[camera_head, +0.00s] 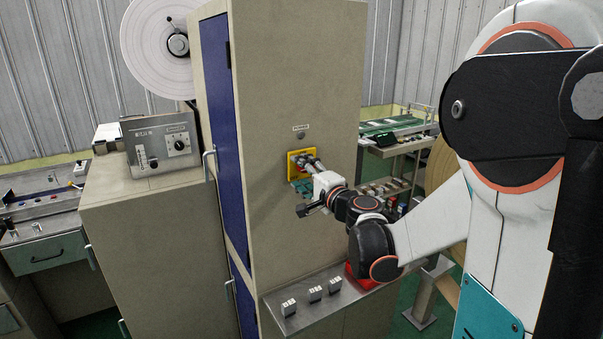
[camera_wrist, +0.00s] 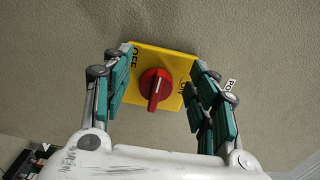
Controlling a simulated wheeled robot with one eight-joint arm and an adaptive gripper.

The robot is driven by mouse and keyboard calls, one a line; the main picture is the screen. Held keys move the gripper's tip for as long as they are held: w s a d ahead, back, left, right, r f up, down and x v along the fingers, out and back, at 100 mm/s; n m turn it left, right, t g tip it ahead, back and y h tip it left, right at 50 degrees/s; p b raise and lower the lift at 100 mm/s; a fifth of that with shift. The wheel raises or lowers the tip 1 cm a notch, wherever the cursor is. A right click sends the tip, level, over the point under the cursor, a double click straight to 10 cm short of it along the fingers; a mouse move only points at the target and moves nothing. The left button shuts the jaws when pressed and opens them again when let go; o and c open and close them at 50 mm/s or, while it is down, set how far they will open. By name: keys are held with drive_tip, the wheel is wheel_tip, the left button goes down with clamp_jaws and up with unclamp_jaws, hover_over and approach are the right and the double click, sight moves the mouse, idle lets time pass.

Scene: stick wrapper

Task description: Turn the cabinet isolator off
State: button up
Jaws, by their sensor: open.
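The cabinet isolator is a red rotary knob (camera_wrist: 155,87) on a yellow plate (camera_wrist: 137,104). In the wrist view, OFF is printed at the plate's upper left and ON at its right. The knob's grip bar, with a pale mark, points roughly towards the bottom of that picture. In the head view, the yellow plate (camera_head: 292,153) is on the tall beige cabinet, partly hidden by my gripper (camera_head: 302,174). My gripper (camera_wrist: 157,82) is open, its teal-padded fingers on either side of the knob. I cannot tell whether any finger touches the plate.
The tall cabinet (camera_head: 290,75) has a small labelled fitting (camera_head: 301,134) above the isolator. Below is a metal shelf (camera_head: 281,303) with several pale switches. A control box (camera_head: 160,145) and a white reel (camera_head: 150,32) are at left; a trolley (camera_head: 395,150) stands behind at right.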

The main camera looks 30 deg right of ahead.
drive_tip(key=s, duration=0.6)
drive_tip(key=shift+s, duration=0.4)
drive_tip(key=shift+d, duration=0.1)
